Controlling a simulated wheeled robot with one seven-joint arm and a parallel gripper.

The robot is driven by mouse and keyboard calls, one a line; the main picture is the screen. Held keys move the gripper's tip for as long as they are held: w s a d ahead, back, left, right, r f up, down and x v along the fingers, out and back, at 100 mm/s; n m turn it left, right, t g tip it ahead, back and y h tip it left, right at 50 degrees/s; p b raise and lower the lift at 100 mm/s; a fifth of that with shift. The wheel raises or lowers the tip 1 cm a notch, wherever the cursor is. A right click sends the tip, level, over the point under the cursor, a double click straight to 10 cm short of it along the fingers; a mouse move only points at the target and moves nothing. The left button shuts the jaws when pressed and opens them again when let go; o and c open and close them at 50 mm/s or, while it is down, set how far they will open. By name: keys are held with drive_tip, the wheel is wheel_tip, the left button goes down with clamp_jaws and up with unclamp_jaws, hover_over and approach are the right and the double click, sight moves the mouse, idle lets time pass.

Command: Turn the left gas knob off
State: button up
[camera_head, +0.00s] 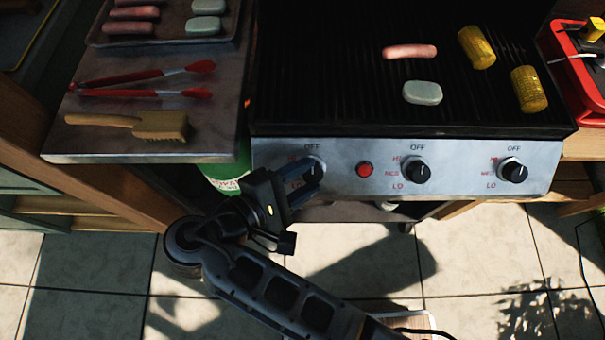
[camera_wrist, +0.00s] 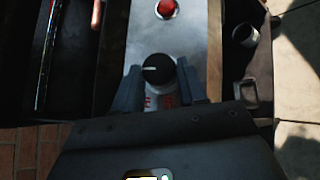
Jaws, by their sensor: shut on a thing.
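The left gas knob (camera_head: 317,166) is black and sits on the grill's steel front panel (camera_head: 340,188), partly hidden by my gripper in the head view. In the wrist view the knob (camera_wrist: 158,66) lies between my two fingers. Its white mark runs sideways, towards the grill side, where the head view shows the OFF label. My gripper (camera_head: 303,178) is shut on the knob; its fingers flank it in the wrist view (camera_wrist: 160,84). Red labels beside the knob are partly covered.
A red button (camera_head: 365,170) is right of the left knob, then the middle knob (camera_head: 417,171) and right knob (camera_head: 513,171). A green gas bottle (camera_head: 228,176) stands left below the side shelf (camera_head: 90,143). Food lies on the grill grate (camera_head: 330,75).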

sight(309, 175)
drive_tip(key=o, duration=1)
drive_tip(key=shift+o, duration=0.2)
drive_tip(key=shift+r+p+v, duration=0.2)
drive_tip(key=shift+p+v, duration=0.65)
drive_tip(key=shift+v, duration=0.7)
drive_tip(key=shift+p+v, duration=2.2)
drive_tip(key=shift+p, duration=0.3)
drive_tip(key=shift+s+a+f, duration=0.1)
drive_tip(key=shift+f, duration=0.05)
